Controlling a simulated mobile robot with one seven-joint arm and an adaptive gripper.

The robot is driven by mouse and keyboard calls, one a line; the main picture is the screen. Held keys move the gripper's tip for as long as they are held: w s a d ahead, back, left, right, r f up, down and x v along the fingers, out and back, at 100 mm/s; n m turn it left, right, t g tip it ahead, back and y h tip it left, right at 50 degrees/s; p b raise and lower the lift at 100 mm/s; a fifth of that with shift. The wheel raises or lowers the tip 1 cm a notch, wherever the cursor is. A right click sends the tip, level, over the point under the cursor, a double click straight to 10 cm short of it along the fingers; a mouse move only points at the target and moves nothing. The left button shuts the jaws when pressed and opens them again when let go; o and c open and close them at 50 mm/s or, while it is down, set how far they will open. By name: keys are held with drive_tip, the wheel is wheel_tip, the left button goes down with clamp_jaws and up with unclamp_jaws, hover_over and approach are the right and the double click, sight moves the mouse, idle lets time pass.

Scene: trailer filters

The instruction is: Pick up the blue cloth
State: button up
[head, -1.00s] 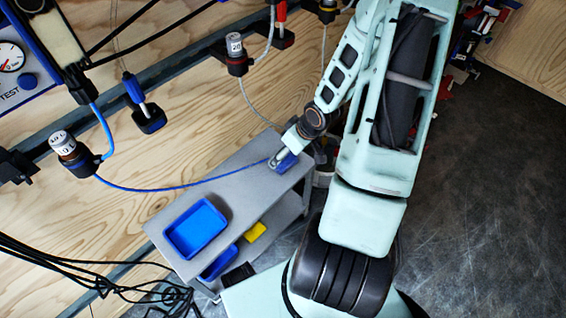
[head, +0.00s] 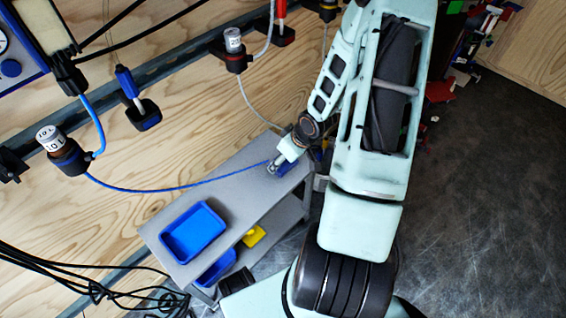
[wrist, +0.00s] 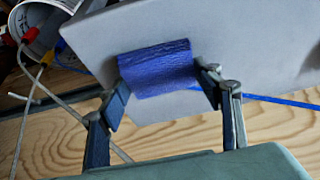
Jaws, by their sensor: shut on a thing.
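The blue cloth (wrist: 157,68) is a folded, textured blue-violet piece in the wrist view, between the two fingers of my gripper (wrist: 165,78). My gripper is shut on it, with one finger at each side. The cloth is over the grey cart top (wrist: 185,25); I cannot tell whether it still touches the surface. In the head view my gripper (head: 275,166) is at the far right end of the cart top (head: 235,190), and the cloth (head: 287,164) shows only as a small blue patch beside it.
A blue tray (head: 193,232) stands on the cart's near left end. A yellow item (head: 254,237) and another blue bin (head: 216,267) are on the lower shelf. A blue hose (head: 180,188) runs from the wall fitting across the cart top towards my gripper. Black cables (head: 80,280) lie at lower left.

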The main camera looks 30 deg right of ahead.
drive_tip(key=shift+r, duration=0.1)
drive_tip(key=shift+r+p, duration=0.4)
drive_tip(key=shift+r, duration=0.2)
wheel_tip(320, 180, up, 3)
drive_tip(key=shift+d+f+p, duration=0.1)
drive_tip(key=shift+f+p, duration=0.1)
drive_tip(key=shift+p, duration=0.6)
drive_tip(key=s+d+r+p, duration=0.2)
drive_tip(key=s+r+p, duration=0.2)
drive_tip(key=s, duration=0.2)
drive_tip(key=s+d+r+p, duration=0.2)
drive_tip(key=s+r+p, duration=0.2)
drive_tip(key=s, duration=0.3)
drive_tip(key=shift+d+r, duration=0.35)
drive_tip(key=shift+r, duration=0.15)
